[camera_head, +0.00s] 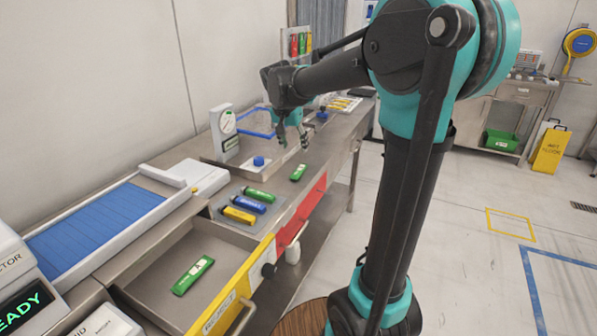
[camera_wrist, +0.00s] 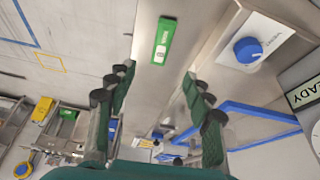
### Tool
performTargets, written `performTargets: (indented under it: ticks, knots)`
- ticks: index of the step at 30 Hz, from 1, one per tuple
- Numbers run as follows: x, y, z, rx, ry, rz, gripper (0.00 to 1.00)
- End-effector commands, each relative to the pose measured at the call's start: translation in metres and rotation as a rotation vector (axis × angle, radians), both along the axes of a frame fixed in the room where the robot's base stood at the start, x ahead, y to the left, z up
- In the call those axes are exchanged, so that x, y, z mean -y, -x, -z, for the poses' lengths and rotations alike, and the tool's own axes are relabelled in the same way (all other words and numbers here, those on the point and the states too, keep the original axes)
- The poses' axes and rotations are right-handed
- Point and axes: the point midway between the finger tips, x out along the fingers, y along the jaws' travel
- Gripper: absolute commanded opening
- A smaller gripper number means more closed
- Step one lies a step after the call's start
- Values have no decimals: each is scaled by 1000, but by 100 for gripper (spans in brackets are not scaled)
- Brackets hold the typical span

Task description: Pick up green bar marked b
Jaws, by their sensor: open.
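A green bar (camera_head: 298,172) with a pale label lies alone on the steel counter, near its front edge. In the wrist view this green bar (camera_wrist: 164,40) shows ahead of the fingers, roughly centred between them. My gripper (camera_head: 292,143) is open and empty above the counter, just beyond the bar; its spread fingers also show in the wrist view (camera_wrist: 158,88). A second green bar (camera_head: 259,195) lies on a grey mat, and a third (camera_head: 193,275) lies in the reject drawer. The letters on the bars are too small to read.
A blue bar (camera_head: 248,204) and a yellow bar (camera_head: 238,216) lie on the mat. A blue knob (camera_head: 258,161) on a pale plate stands left of the lone bar. The open reject drawer (camera_head: 150,282) is at the front.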

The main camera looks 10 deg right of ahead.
Motion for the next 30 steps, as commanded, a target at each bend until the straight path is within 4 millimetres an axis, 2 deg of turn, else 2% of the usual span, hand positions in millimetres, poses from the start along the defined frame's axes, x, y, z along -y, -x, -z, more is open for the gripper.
performTargets:
  ticks: [3,9,17,24,30]
  knots:
    - [5,-8,23,0,-1,2,52]
    - [11,-19,53,0,0,0,52]
    - [14,-24,69,0,-1,0,52]
    - [17,-34,101,1,-1,1,52]
    - [20,-38,112,0,-1,0,52]
